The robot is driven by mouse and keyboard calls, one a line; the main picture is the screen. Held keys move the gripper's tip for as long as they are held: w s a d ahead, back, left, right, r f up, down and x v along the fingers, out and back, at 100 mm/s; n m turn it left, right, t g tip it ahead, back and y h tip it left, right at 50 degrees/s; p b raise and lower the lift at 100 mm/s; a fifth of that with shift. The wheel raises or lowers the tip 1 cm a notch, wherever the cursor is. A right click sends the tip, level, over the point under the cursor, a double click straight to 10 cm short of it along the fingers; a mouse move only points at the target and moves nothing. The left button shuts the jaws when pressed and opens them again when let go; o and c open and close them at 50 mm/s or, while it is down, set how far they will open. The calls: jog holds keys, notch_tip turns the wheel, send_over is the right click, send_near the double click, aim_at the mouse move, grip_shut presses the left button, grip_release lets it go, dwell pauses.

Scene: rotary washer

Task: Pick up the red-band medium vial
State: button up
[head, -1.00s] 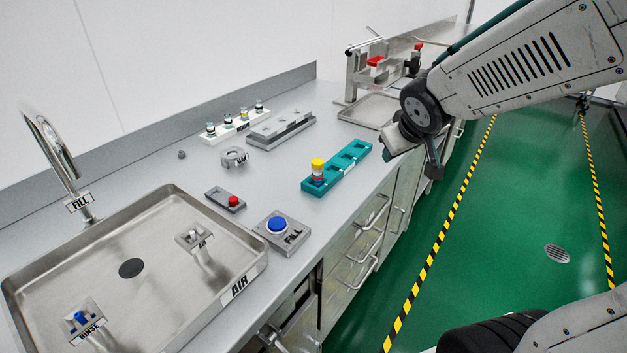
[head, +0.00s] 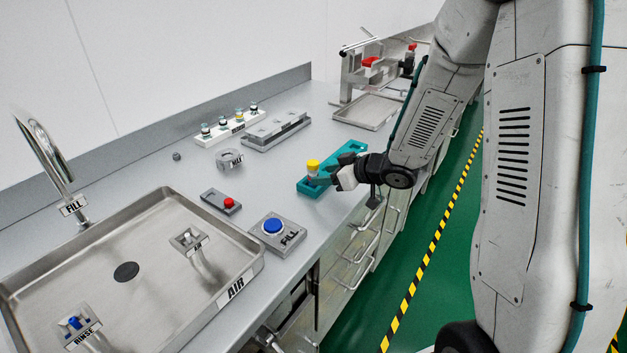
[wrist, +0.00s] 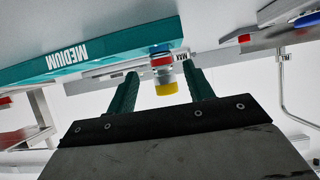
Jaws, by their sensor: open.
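The vial (head: 313,167) has a yellow cap and stands upright at the near end of the teal rack (head: 348,148). In the wrist view, which looks upside down, the vial (wrist: 164,76) shows a red band and clear glass, and the rack (wrist: 110,44) reads MEDIUM. My gripper (head: 326,176) is open beside the vial on its right. In the wrist view my gripper's fingers (wrist: 161,72) appear on either side of the vial, with gaps visible. Whether the vial is fully between the fingertips in depth I cannot tell. In the head view the gripper hides part of the vial and rack.
A grey plate with a blue FILL button (head: 273,227) and a red-button box (head: 221,201) lie left of the rack. A white rack (head: 227,128) holds several vials at the back. A steel sink (head: 130,270) fills the left front. The counter between is clear.

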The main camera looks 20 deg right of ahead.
aim_at(316, 175)
jog(key=shift+x, duration=2)
jog(key=c, duration=1.1)
jog(key=shift+o, duration=0.2)
jog(key=shift+r, duration=0.1)
jog(key=shift+r, duration=0.1)
